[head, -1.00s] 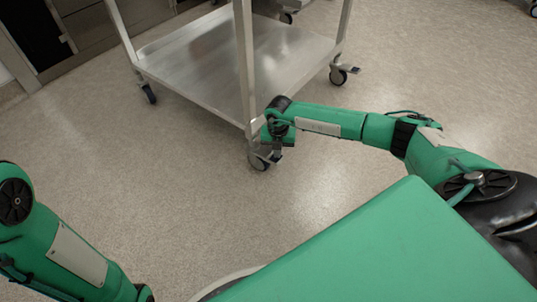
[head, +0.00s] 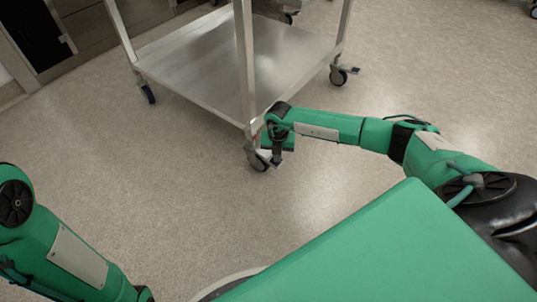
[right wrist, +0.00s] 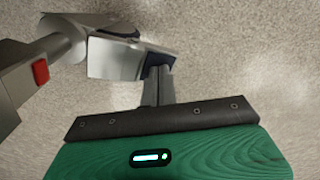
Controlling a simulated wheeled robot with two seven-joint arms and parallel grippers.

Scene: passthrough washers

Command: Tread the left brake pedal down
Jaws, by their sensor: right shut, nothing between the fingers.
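The left brake pedal (right wrist: 112,60) is a flat grey metal plate with a dark insert, on the near caster (head: 256,158) of the steel cart. My right gripper is shut and empty, pointing down at the pedal. In the right wrist view the closed fingertips (right wrist: 157,68) overlap the right end of the pedal plate; I cannot tell whether they press on it. My left arm shows at the lower left, but its gripper is out of view.
The steel cart (head: 205,65) stands at the back on casters. Its corner post (head: 244,65) rises right behind my right gripper. Another caster with a pedal (head: 350,69) is at the cart's right corner. The speckled floor (head: 180,200) in front is clear.

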